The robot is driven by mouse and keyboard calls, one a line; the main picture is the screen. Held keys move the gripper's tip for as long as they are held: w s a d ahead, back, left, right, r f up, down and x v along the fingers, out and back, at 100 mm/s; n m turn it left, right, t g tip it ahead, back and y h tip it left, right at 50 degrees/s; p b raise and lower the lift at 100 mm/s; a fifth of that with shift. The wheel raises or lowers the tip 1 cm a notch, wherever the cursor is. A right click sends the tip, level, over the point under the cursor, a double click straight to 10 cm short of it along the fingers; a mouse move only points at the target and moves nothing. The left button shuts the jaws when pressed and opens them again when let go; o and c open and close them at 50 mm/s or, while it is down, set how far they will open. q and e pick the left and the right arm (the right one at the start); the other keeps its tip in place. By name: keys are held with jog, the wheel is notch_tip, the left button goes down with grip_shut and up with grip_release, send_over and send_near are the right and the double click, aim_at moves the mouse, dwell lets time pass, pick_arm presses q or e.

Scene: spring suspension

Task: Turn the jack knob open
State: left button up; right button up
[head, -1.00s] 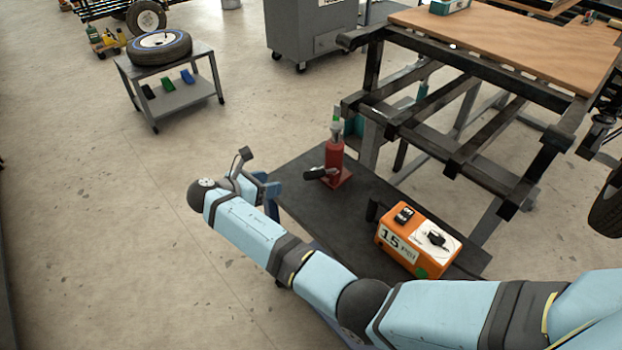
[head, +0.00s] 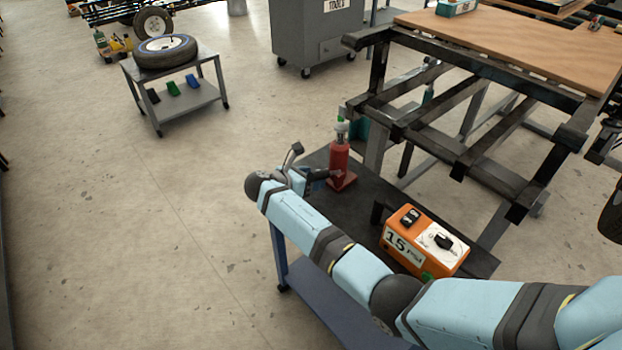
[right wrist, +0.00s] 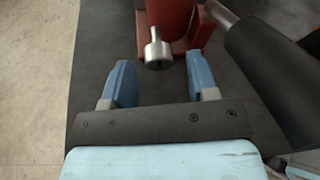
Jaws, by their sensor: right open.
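The red bottle jack (head: 339,163) stands upright on the dark top of a cart, with a green-tipped ram. In the right wrist view its red body (right wrist: 172,18) shows only in part at the top. The jack knob (right wrist: 156,52), a small metal cylinder, sticks out from the jack's base toward me. My right gripper (right wrist: 160,64) is open, its blue fingers to either side of the knob's end with gaps on both sides. In the head view my right gripper (head: 303,180) is just left of the jack. My left gripper is not in view.
The jack's black handle socket (right wrist: 268,75) runs close along the right of my right gripper. An orange 15 PSI box (head: 425,240) sits on the cart (head: 372,205). A metal frame table (head: 480,130) stands behind.

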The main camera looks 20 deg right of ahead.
jog(key=c, duration=0.9)
jog(key=r+p, duration=0.1)
jog(key=p, duration=0.2)
jog(key=shift+n+g, duration=0.3)
jog(key=shift+n+p, duration=0.3)
jog(key=shift+p, duration=0.6)
jog(key=shift+w+f+n+g+h+p, duration=0.2)
jog(key=shift+n+g+h+p, duration=0.25)
jog(key=shift+p, duration=0.55)
jog(key=shift+f+n+g+p, duration=0.25)
jog(key=shift+n+p, duration=0.05)
jog(key=shift+n, duration=0.25)
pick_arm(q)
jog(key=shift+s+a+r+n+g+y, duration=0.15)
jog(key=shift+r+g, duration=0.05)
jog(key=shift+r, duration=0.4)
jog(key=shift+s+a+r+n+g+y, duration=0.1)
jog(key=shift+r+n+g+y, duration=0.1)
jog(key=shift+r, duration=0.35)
pick_arm(e)
jog(key=shift+f+n+h, duration=0.1)
jog(key=shift+n+h, duration=0.2)
jog(key=shift+h, duration=0.05)
